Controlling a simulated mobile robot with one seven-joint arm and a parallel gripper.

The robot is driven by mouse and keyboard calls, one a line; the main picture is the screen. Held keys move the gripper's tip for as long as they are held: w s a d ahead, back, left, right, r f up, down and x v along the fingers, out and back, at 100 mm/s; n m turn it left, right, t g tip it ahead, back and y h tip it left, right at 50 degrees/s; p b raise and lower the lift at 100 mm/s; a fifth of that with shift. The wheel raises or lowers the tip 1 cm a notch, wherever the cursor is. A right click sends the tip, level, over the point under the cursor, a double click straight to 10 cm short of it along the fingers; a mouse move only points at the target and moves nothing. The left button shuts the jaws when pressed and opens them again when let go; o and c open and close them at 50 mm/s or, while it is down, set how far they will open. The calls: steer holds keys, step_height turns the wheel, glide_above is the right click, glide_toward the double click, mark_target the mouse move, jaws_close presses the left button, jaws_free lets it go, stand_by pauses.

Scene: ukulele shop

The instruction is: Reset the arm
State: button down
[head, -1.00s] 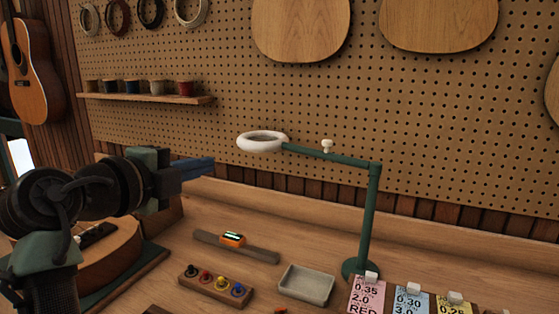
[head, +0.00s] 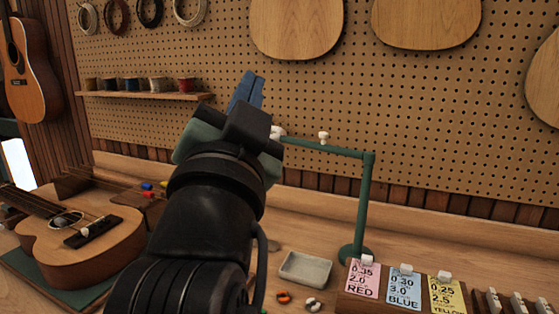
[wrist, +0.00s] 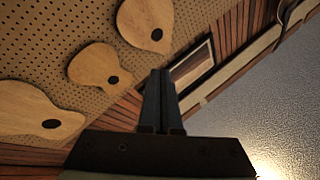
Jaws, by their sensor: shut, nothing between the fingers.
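My gripper (head: 246,92) is raised above the workbench in the head view, its blue fingers pointing up in front of the pegboard. It is shut and empty. In the wrist view the closed fingers (wrist: 159,98) point up toward the wall, with nothing between them.
A green lamp post (head: 365,205) stands close to the right of my arm. A ukulele (head: 85,240) lies on a green mat at left. A grey tray (head: 305,268), colored string cards (head: 405,285) and small rings (head: 284,296) are on the bench.

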steer(key=s+d+r+n+t+y, duration=0.1)
steer(key=s+d+r+n+t, duration=0.15)
steer(key=s, duration=0.35)
steer(key=s+d+r+n+t+y, duration=0.1)
steer(key=s+r+n+t, duration=0.1)
steer(key=s+r+n, duration=0.3)
step_height(320, 180, up, 12)
steer(key=s+p, duration=0.2)
steer(key=p, duration=1)
steer(key=shift+a+f+p, duration=0.2)
steer(key=shift+f+p, duration=0.05)
steer(key=shift+p, duration=0.05)
